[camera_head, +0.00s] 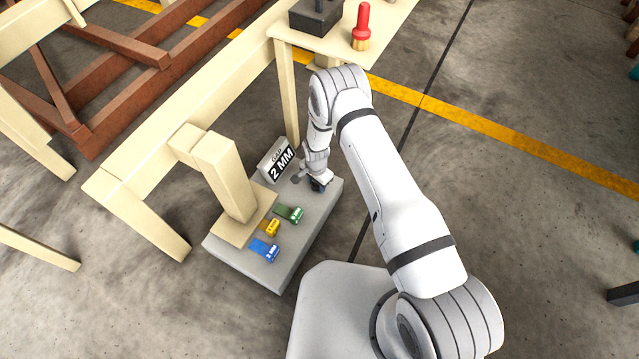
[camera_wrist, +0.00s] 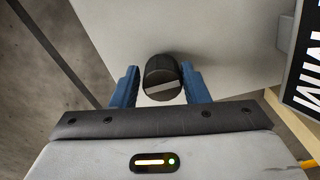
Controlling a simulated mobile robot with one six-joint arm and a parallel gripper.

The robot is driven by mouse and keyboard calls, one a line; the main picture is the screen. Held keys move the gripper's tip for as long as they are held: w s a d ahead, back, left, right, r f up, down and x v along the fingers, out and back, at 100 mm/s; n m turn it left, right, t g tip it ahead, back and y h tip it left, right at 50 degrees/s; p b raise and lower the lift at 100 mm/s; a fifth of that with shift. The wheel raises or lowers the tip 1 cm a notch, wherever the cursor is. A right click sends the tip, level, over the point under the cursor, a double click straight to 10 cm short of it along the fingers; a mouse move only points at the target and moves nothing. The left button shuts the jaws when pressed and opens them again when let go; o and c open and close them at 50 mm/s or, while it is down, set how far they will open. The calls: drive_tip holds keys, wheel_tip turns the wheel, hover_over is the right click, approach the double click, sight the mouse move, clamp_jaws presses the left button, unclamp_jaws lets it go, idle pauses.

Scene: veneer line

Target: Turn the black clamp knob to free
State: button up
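The black clamp knob (camera_wrist: 163,76) stands on a pale grey surface in the wrist view. It is round, with a light bar across its face, slightly tilted. My gripper (camera_wrist: 160,84) has its blue fingers on either side of the knob. A narrow gap shows at the left finger; the right finger is very close to the knob, and I cannot tell if it touches. In the head view my gripper (camera_head: 319,185) is low at the right end of the grey block (camera_head: 290,250), and it hides the knob there.
A "GAP 2 MM" sign (camera_head: 277,161) stands just beside my gripper. Green (camera_head: 290,214), yellow (camera_head: 270,228) and blue (camera_head: 265,251) tagged pieces lie on the block by a cream post (camera_head: 226,175). A cream table (camera_head: 370,25) carries a red-handled tool (camera_head: 361,27).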

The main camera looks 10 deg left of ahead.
drive_tip(key=c, duration=0.6)
drive_tip(key=shift+o, duration=1)
drive_tip(key=shift+d, duration=0.5)
drive_tip(key=shift+a+f, duration=0.1)
drive_tip(key=shift+a, duration=0.1)
drive_tip(key=shift+c, duration=0.9)
drive_tip(key=shift+s+a+f+n, duration=0.1)
drive_tip(key=shift+s+a+n, duration=0.15)
drive_tip(key=shift+n, duration=0.25)
drive_tip(key=n+b, duration=0.1)
drive_tip(key=n, duration=0.4)
drive_tip(key=shift+b, duration=0.3)
drive_tip(key=n+b, duration=0.1)
drive_tip(key=n, duration=1)
drive_tip(key=shift+a+n+b, duration=0.1)
drive_tip(key=shift+n+b, duration=0.25)
drive_tip(key=shift+n, duration=0.05)
